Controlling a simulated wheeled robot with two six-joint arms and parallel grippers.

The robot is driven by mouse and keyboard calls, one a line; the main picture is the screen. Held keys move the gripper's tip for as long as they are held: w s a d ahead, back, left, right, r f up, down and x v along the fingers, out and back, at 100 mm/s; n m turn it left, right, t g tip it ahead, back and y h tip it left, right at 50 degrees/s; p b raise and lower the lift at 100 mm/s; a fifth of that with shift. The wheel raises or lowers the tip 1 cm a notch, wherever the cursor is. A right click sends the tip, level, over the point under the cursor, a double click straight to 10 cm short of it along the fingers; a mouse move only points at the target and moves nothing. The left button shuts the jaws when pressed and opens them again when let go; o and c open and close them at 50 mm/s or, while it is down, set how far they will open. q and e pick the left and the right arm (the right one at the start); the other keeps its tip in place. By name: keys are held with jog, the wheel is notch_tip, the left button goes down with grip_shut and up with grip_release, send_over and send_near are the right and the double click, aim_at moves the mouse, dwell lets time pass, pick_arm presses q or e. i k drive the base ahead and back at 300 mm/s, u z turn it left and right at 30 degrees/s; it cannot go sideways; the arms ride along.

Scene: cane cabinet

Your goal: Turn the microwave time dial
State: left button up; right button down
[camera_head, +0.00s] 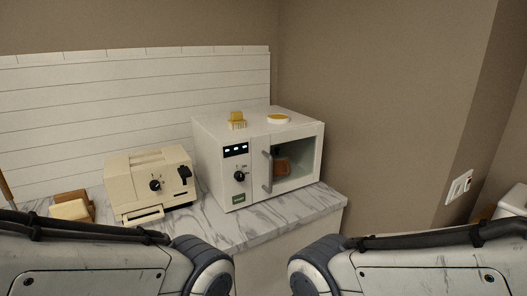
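A white microwave (225,145) stands at the right end of a marble counter. Its front has a dark display (236,151) with lit marks, and a black dial (240,176) below it on the panel left of the door. The grey door handle (268,172) is upright and the door looks closed. A brown item shows behind the glass. Both my arms enter low in the picture, in front of the counter, apart from the microwave. Neither of my grippers is in view.
A cream toaster (150,180) with its own black dial and lever stands left of the microwave. Bread-like pieces (72,208) lie farther left. A yellow item (237,121) and a small dish (278,119) sit on the microwave. The marble counter (290,207) is clear before it.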

aim_at(239, 176)
jog(key=z, duration=0.05)
jog(key=k, duration=0.5)
jog(key=z, duration=1)
jog(key=i, duration=0.75)
jog(key=u, duration=1.45)
